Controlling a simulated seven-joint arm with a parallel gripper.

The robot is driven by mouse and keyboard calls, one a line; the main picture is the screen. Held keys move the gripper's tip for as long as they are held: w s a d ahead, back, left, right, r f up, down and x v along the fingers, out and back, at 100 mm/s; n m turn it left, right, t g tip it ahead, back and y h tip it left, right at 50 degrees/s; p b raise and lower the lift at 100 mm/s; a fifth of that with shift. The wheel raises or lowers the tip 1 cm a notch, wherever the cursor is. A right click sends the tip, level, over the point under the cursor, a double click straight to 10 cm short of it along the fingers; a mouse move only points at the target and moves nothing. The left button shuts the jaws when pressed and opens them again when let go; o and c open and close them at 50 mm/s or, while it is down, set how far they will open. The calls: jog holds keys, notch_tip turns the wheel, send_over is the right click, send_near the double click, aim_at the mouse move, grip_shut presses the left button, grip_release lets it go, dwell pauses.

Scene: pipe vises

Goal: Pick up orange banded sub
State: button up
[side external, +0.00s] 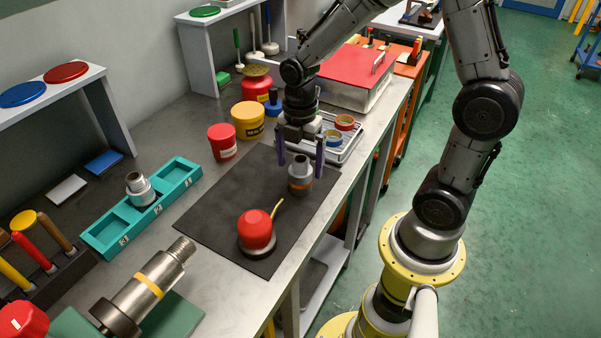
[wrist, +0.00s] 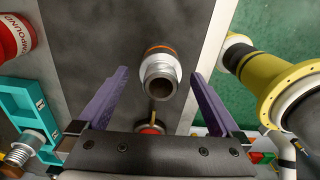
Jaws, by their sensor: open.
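The orange banded sub (side external: 300,177) is a short grey metal cylinder with an orange band, standing upright on the black mat (side external: 200,222). In the wrist view the sub (wrist: 159,74) shows its open threaded end, near the top centre between my fingers. My gripper (side external: 302,158) is open above the sub, with its purple fingers to either side of the sub's upper part. In the wrist view my gripper's fingers (wrist: 160,82) are spread wide with gaps on both sides of the sub.
A red-topped object (side external: 256,230) with a yellow handle stands on the same mat. A teal tray (side external: 110,230) holds another grey sub (side external: 140,188). A large yellow-banded pipe (side external: 150,285) lies at the front. Red (side external: 222,141) and yellow (side external: 247,120) tubs stand behind the mat.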

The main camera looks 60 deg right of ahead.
aim_at(300, 172)
jog(key=shift+f, duration=1.8)
jog(key=shift+r, duration=0.1)
grip_shut()
